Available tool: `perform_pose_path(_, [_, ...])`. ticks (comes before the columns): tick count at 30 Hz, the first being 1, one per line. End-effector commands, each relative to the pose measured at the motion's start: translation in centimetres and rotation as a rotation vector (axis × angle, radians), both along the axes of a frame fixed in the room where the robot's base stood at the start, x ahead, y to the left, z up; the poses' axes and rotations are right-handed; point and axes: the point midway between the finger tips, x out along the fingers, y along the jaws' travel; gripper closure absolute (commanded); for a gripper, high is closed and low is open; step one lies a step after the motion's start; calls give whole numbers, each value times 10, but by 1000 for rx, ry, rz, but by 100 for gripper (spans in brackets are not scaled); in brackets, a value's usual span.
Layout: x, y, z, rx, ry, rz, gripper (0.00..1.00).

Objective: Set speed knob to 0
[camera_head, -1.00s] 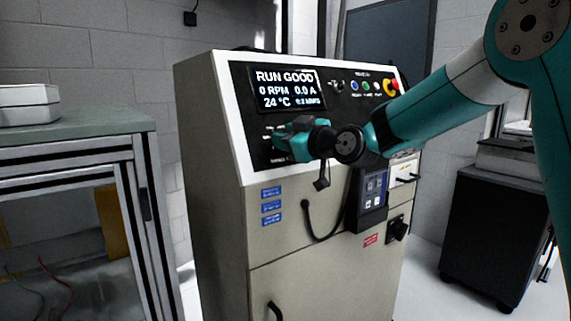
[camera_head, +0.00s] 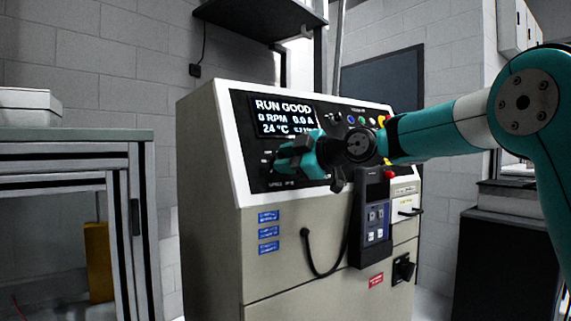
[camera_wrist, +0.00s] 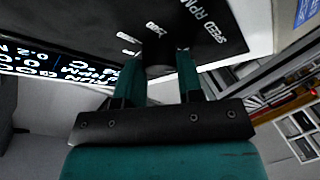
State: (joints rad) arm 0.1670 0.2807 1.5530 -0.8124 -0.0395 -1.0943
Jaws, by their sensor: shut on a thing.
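The speed knob (camera_wrist: 158,55) is a dark round knob on the black control panel (camera_head: 252,181), beside the printed words SPEED RPM in the wrist view. My gripper (camera_wrist: 158,70) has one teal finger on each side of the knob and is shut on it. In the head view my gripper (camera_head: 277,160) is at the lower left of the panel, and its fingers hide the knob. The knob's pointer cannot be made out. The display (camera_head: 283,115) reads RUN GOOD, 0 RPM, 0.0 A and 24 °C.
A keypad unit (camera_head: 372,215) with a black cable hangs on the cabinet front, below my wrist. Small coloured buttons (camera_head: 362,120) sit at the panel's upper right. A bench (camera_head: 75,135) stands to the left and a dark cabinet (camera_head: 505,250) to the right.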

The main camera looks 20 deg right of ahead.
Motion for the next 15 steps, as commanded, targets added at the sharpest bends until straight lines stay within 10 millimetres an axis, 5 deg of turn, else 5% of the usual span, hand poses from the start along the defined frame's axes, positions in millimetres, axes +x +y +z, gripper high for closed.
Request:
perform_pose_path(11, [0,1,0,-5,-2,4,89])
perform_pose_path(12, [0,1,0,-5,-2,4,61])
perform_pose_path(15, [0,1,0,-5,-2,3,41])
